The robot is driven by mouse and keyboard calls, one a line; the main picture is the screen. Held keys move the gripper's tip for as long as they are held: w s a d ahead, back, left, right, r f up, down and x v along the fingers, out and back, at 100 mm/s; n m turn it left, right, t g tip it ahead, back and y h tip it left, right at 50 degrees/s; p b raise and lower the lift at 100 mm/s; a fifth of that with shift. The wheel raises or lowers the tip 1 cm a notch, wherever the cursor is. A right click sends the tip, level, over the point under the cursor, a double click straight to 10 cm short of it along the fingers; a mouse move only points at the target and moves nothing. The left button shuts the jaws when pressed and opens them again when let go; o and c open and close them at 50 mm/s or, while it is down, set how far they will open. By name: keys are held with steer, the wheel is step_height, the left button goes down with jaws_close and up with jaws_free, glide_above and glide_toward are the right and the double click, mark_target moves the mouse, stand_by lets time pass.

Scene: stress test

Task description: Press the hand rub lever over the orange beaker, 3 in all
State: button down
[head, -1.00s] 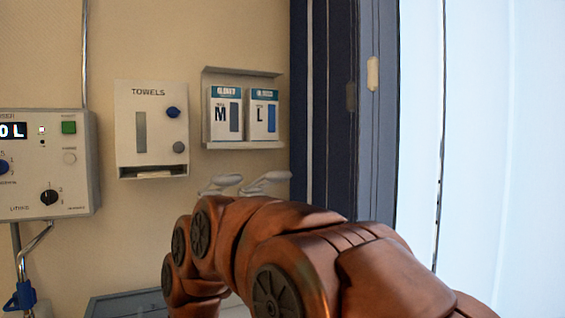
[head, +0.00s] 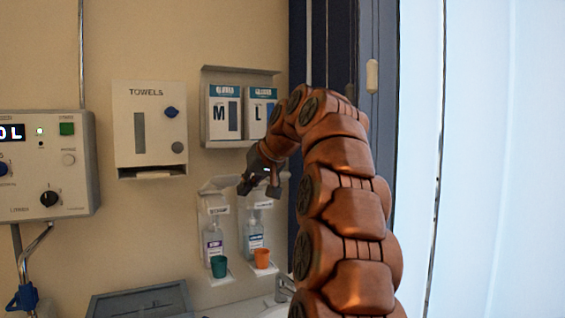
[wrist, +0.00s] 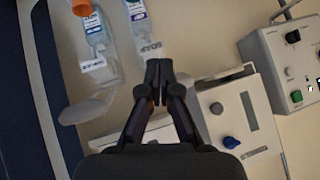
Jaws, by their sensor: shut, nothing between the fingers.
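The orange beaker (head: 262,258) stands on a small ledge under the right wall dispenser, whose clear bottle (head: 254,235) has a blue label. In the wrist view this bottle (wrist: 97,45) hangs at the upper left, with the orange beaker (wrist: 82,6) cut by the top edge. Its pale lever (wrist: 88,108) shows left of my fingers. My gripper (head: 246,186) is shut and empty, in front of the upper part of the dispensers, and hides part of them. In the wrist view my gripper (wrist: 158,82) overlaps the end of the bottle marked SOAP.
A purple-labelled bottle (head: 212,243) hangs to the left, above a green beaker (head: 219,266). A towel box (head: 150,130), a glove rack (head: 240,110) and a control box (head: 45,165) are on the wall. A sink and a grey tray (head: 140,300) lie below.

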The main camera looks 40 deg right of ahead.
steer(key=s+d+r+t+h, duration=0.1)
steer(key=s+d+r, duration=0.1)
steer(key=d+r, duration=0.2)
steer(key=s+d+r+m+t+h, duration=0.1)
steer(key=s+d+r+h, duration=0.1)
steer(key=d, duration=0.7)
step_height(320, 180, up, 3)
steer(key=shift+s+f+p, duration=0.1)
steer(key=shift+s+p, duration=0.35)
steer(key=shift+s, duration=0.15)
steer(key=x, duration=1)
steer(key=shift+d, duration=0.15)
